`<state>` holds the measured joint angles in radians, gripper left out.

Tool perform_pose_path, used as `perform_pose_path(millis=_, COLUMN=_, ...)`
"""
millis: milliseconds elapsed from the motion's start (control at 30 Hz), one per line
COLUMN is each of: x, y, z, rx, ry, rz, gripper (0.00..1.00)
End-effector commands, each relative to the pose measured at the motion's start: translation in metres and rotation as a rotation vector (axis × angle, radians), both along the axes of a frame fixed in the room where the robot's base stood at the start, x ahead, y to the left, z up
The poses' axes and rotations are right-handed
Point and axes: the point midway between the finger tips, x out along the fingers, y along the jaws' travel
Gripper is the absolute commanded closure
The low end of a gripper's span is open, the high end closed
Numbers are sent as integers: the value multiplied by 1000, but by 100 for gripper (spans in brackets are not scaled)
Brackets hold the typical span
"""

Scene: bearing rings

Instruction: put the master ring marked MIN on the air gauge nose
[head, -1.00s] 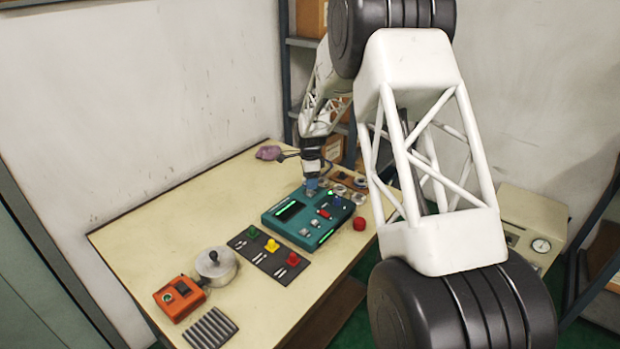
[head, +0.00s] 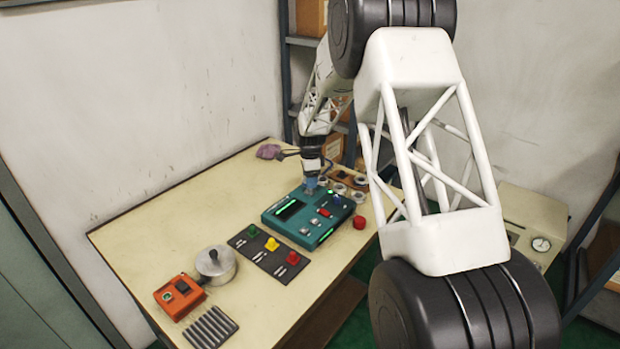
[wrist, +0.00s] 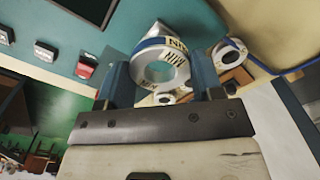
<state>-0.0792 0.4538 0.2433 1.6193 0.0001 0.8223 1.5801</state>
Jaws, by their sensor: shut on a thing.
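My gripper (wrist: 160,85) has blue fingers and is shut on a metal ring (wrist: 145,70) with a yellow label; the lettering looks like MIN, seen at an angle. Through the ring's bore I see teal. A pale pointed part (wrist: 158,29) shows just beyond the ring; I cannot tell whether it is the gauge nose. In the head view my gripper (head: 311,187) is over the back corner of the teal air gauge (head: 290,222), which has a dark display with green marks. The nose is not clearly visible there, and whether the ring touches it is hidden.
Several other rings stand on a brown tray (head: 352,181) right of the gripper. A red knob-like part (head: 359,222) lies right of the gauge. A dark plate with green, yellow and red pieces (head: 270,250) is in front. The left table surface (head: 170,220) is clear.

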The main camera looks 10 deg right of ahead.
Motion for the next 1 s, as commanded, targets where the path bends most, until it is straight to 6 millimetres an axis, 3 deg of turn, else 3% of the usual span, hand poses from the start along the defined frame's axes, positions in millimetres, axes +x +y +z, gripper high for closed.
perform_pose_path(millis=1000, x=0, y=0, z=-17, rx=0, ry=-1, rz=0, gripper=71)
